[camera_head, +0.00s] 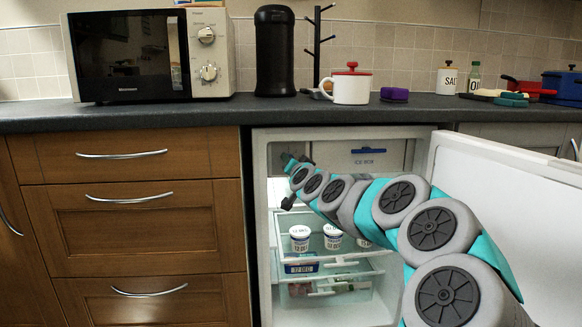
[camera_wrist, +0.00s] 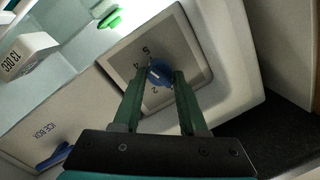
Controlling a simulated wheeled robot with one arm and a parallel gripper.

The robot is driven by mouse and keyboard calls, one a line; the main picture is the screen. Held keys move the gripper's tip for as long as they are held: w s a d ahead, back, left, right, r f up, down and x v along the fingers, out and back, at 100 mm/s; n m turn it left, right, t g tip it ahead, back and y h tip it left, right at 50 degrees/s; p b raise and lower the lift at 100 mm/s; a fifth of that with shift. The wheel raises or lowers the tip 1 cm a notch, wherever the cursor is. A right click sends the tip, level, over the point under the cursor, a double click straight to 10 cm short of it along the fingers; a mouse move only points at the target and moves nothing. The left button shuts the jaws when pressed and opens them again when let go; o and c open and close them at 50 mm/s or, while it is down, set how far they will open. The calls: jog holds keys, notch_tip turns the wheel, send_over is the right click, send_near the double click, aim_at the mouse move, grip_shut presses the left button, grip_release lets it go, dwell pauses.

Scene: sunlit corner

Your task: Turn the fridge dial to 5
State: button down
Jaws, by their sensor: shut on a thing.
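The blue fridge dial (camera_wrist: 160,72) sits on a grey square panel (camera_wrist: 186,50) in the wrist view. The numbers 5, 4 and 2 show around it, turned in the picture; others are hidden by the dial or my fingers. I cannot tell which number the dial points at. My gripper (camera_wrist: 158,76) is shut on the dial, one green finger on each side. In the head view the open fridge (camera_head: 262,215) stands under the counter, and my gripper (camera_head: 288,184) is inside its upper left part. The dial cannot be made out there.
The white fridge door (camera_head: 535,225) is swung open to the right. An ice box flap with a blue handle (camera_head: 368,150) is at the top inside. White tubs (camera_head: 300,238) stand on a glass shelf below my arm. Wooden drawers (camera_head: 140,225) are at the left.

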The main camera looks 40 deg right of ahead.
jog(key=shift+f+m+b, duration=0.15)
jog(key=shift+m+b, duration=0.3)
jog(key=shift+m, duration=1.35)
jog(key=shift+d, duration=0.1)
jog(key=shift+c, duration=2.4)
grip_release()
jog(key=v, duration=0.7)
jog(key=shift+s, duration=0.35)
